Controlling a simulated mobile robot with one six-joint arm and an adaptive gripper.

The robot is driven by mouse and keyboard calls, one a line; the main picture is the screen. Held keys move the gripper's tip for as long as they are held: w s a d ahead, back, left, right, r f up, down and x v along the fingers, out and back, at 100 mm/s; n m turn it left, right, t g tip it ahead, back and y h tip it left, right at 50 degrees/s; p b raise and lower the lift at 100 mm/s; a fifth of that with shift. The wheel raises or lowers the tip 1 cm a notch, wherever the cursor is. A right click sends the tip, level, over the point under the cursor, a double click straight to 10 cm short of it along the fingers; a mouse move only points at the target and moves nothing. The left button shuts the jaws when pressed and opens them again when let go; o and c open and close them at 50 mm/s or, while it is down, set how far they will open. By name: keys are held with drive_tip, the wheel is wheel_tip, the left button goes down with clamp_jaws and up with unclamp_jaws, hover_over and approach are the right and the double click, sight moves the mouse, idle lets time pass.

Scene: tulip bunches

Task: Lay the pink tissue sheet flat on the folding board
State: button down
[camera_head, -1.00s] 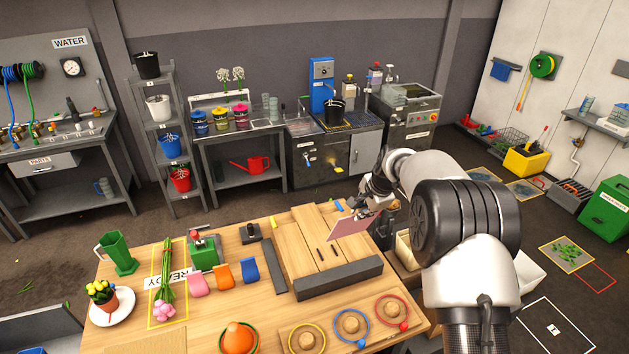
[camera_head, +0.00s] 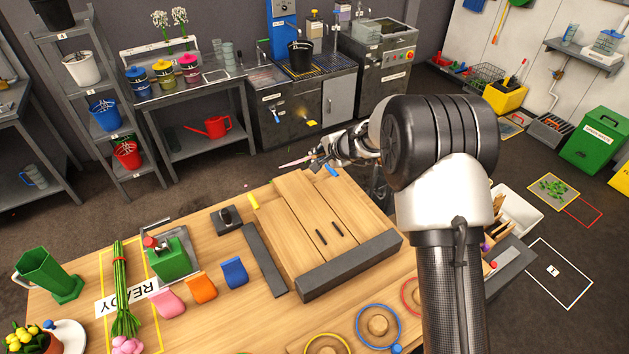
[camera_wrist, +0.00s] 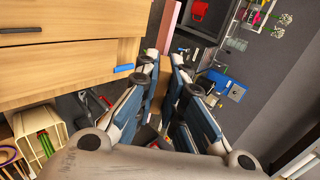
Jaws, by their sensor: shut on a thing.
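The pink tissue sheet (camera_head: 295,162) shows almost edge-on in the head view, as a thin level strip. My gripper (camera_head: 314,160) is shut on its right end and holds it in the air around the far edge of the folding board. In the wrist view the sheet is a narrow pink strip (camera_wrist: 167,28) beyond my fingertips (camera_wrist: 164,60). The folding board (camera_head: 288,222) is pale wood with a dark grey bar along its front. Two small dark handles lie on its bare top. The sheet's height above the board is hard to judge.
A dark grey strip (camera_head: 265,259) lies left of the board. A black block (camera_head: 227,220), a green dispenser (camera_head: 170,258) and pink, orange and blue pieces stand further left. Coloured rings (camera_head: 378,325) lie in front. The board's top is free.

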wheel_tip(320, 180, down, 7)
drive_tip(key=b, duration=0.4)
drive_tip(key=shift+w+a+r+b, duration=0.15)
drive_tip(key=shift+w+a+b, duration=0.1)
drive_tip(key=shift+b, duration=0.15)
drive_tip(key=shift+d, duration=0.1)
drive_tip(key=shift+s+b, duration=0.1)
drive_tip(key=shift+b, duration=0.7)
wheel_tip(320, 180, down, 9)
drive_tip(key=b, duration=1)
drive_tip(key=shift+r, duration=0.15)
drive_tip(key=shift+f+b, duration=0.5)
drive_tip(key=shift+b, duration=0.15)
drive_tip(key=c, duration=1.6)
unclamp_jaws()
